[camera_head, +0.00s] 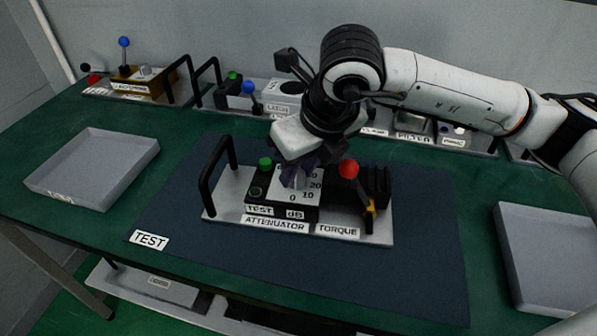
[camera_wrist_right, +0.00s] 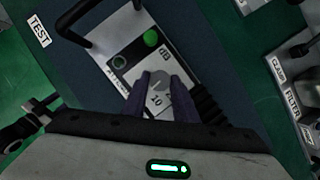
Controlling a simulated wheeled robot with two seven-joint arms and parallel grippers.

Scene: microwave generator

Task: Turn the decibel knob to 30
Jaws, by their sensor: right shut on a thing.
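The decibel knob (camera_wrist_right: 158,84) is a small grey dial on the attenuator box (camera_head: 284,212), which carries a "dB" label and a white scale with 0, 10 and 20 readable. My right gripper (camera_head: 302,178) reaches down onto the box from above. In the right wrist view its two dark purple fingers (camera_wrist_right: 160,92) are shut on the knob, one on each side. The fingers cover much of the knob and part of the scale, and I cannot read the pointer's setting. My left gripper is out of view.
A green button (camera_head: 265,163) sits left of the knob. A red-ball torque lever (camera_head: 348,169) stands close on its right. A black handle (camera_head: 214,176) rises at the plate's left end. Grey trays (camera_head: 92,168) (camera_head: 550,258) flank the dark mat (camera_head: 420,270); other instruments line the back.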

